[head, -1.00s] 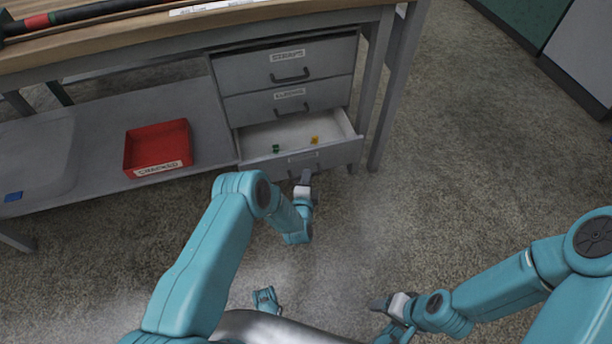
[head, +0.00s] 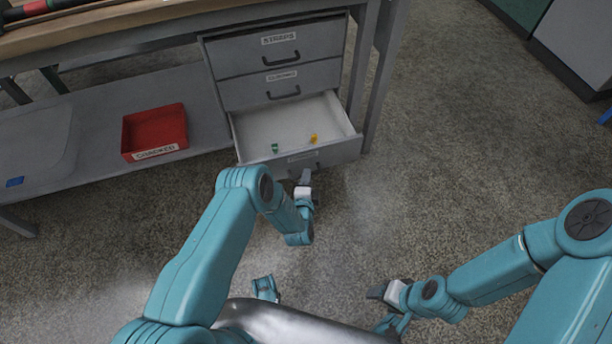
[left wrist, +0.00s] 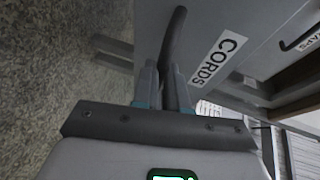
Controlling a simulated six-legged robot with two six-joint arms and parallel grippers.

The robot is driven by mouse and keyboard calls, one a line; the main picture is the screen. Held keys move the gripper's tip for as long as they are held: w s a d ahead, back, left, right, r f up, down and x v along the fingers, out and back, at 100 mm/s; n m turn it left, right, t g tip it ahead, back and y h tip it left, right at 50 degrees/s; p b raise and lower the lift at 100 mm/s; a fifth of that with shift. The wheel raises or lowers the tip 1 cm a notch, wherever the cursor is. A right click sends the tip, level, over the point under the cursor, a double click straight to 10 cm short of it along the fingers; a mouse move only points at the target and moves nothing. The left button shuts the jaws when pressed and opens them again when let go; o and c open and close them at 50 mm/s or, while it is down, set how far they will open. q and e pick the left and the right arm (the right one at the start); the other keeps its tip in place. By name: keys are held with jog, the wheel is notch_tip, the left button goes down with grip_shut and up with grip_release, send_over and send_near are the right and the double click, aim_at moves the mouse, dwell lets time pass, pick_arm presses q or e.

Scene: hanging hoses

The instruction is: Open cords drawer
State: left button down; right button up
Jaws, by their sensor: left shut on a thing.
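The cords drawer (head: 345,150) is the bottom one of the grey drawer unit and is pulled well out, its pale inside showing. Its CORDS label (left wrist: 219,60) reads clearly in the left wrist view. My left gripper (head: 305,178) is at the drawer front and shut on its dark handle (left wrist: 174,42). In the left wrist view my left fingers (left wrist: 163,84) stand on either side of the handle bar. In the head view the gripper hides most of the handle. My right gripper (head: 378,291) is low, away from the drawer; its finger gap cannot be made out.
A small green piece (head: 274,147) and a yellow piece (head: 314,138) lie in the drawer. A red bin (head: 155,133) stands on the lower shelf (head: 85,150). The floor (head: 450,160) to the right is clear.

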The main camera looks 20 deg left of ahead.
dwell(0.3)
pick_arm(q)
jog(key=c, duration=1.2)
grip_release()
jog(key=shift+o, duration=0.2)
jog(key=shift+s, duration=0.1)
jog(key=p+v, duration=0.5)
jog(key=v, duration=1.1)
jog(key=shift+p, duration=0.3)
jog(key=shift+s+r, duration=0.1)
jog(key=shift+r, duration=0.05)
